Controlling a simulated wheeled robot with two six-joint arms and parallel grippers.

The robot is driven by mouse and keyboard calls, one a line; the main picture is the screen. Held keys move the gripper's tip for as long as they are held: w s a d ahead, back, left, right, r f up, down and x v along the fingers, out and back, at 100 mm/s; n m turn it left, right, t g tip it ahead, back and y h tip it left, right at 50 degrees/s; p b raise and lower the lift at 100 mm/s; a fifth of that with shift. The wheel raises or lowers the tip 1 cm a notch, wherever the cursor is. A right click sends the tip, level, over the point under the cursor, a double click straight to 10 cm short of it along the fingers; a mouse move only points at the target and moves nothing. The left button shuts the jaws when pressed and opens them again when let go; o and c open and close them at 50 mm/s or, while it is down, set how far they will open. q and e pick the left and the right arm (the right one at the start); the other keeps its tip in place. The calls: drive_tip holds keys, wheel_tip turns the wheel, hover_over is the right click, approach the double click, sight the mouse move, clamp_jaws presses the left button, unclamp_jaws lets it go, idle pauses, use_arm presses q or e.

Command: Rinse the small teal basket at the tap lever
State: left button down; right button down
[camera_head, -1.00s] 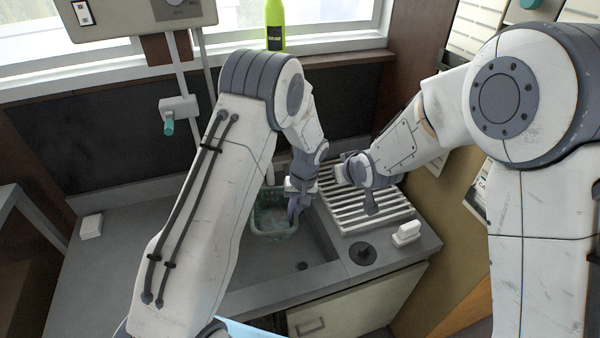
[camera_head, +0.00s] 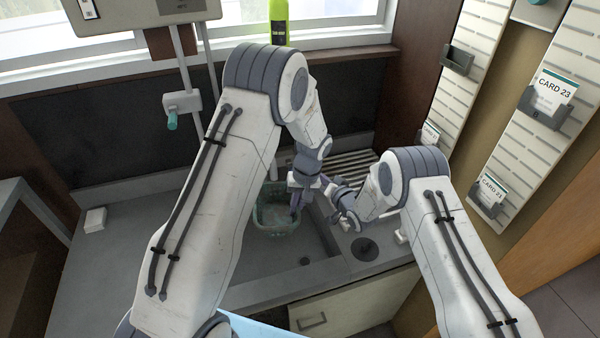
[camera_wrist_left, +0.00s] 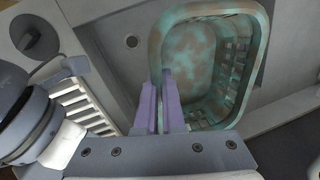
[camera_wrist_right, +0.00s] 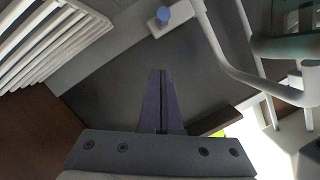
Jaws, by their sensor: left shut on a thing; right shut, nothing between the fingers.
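The small teal basket (camera_head: 277,222) is in or just over the sink, tilt unclear. Brown stains mottle its inside in the left wrist view (camera_wrist_left: 262,50). My left gripper (camera_head: 296,207) is shut on its rim, with the fingers (camera_wrist_left: 163,85) at one edge. My right gripper (camera_head: 333,192) is shut and empty, right of the left gripper; its fingers also show in the right wrist view (camera_wrist_right: 160,85). That view shows a white curved tap pipe (camera_wrist_right: 228,62) and a blue knob on a white block (camera_wrist_right: 163,15), apparently the tap lever. My fingers are apart from it.
A ribbed white drainer (camera_head: 352,163) lies right of the sink, partly behind my right arm. A black round knob (camera_head: 364,248) sits on the counter's front right. A teal-handled valve (camera_head: 172,119) is on the wall pipe.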

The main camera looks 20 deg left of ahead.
sight(291, 169)
drive_tip(key=w+a+f, duration=0.5)
drive_tip(key=a, duration=0.2)
drive_tip(key=shift+a, duration=0.3)
idle(0.3)
drive_tip(key=shift+s+a+f, duration=0.2)
drive_tip(key=shift+s+f, duration=0.1)
drive_tip(key=shift+f, duration=0.45)
drive_tip(key=shift+r, duration=0.1)
